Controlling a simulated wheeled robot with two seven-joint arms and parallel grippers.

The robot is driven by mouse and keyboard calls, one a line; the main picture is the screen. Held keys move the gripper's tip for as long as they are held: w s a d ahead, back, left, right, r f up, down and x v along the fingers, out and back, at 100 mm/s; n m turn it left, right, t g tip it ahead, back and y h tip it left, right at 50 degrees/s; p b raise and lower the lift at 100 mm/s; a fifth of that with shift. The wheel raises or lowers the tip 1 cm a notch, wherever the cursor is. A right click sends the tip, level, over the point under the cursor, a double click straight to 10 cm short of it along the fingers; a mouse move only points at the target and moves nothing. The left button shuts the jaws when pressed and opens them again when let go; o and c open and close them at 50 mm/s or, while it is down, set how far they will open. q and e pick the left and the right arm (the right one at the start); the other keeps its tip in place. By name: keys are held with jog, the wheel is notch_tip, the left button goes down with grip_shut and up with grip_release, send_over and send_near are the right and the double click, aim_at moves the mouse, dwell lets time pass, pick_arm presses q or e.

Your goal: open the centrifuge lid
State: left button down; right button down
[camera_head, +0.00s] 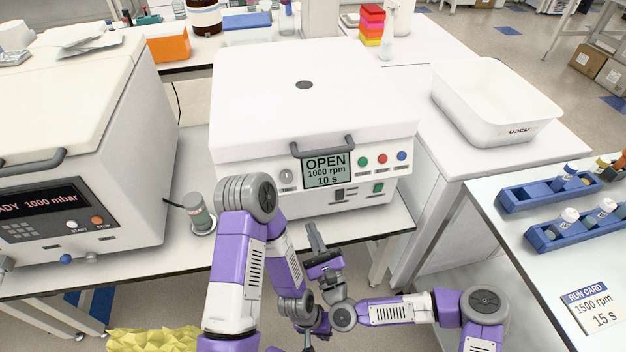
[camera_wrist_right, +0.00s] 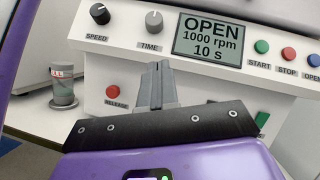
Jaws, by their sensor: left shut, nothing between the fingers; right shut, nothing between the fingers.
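The white centrifuge (camera_head: 262,190) stands on the bench at the middle of the head view. Its lid (camera_head: 290,95) lies down over the body, with a grey handle (camera_head: 320,148) on its front edge. The display (camera_head: 326,170) reads OPEN, 1000 rpm, 10 s. In the right wrist view a red RELEASE button (camera_wrist_right: 113,92) shows left of the fingertips. My right gripper (camera_head: 314,238) is shut and empty, pointing at the front panel below the display; its fingers (camera_wrist_right: 154,80) also show in the wrist view. My left gripper (camera_head: 312,330) is low, shut and empty, partly hidden by arm links.
A vacuum oven-like unit (camera_head: 70,110) stands left, with a small grey canister (camera_head: 198,212) between it and the centrifuge. A white tub (camera_head: 495,95) is at the right. Blue racks (camera_head: 550,190) and a run card (camera_head: 592,305) lie on the right table.

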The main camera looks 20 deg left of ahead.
jog(key=w+a+r+m+t+h+p, duration=0.1)
jog(key=w+a+r+m+t, duration=0.1)
jog(key=r, duration=0.4)
jog(key=w+a+r+m+t+p, duration=0.1)
jog(key=w+r+m+t, duration=0.1)
jog(key=w+r+m, duration=0.2)
jog(key=shift+w+a+r+m+t+h+p, duration=0.3)
jog(key=shift+w+a+r+t+h, duration=0.1)
jog(key=shift+w+r, duration=1)
jog(key=shift+s+r, duration=0.15)
jog(key=shift+r, duration=0.05)
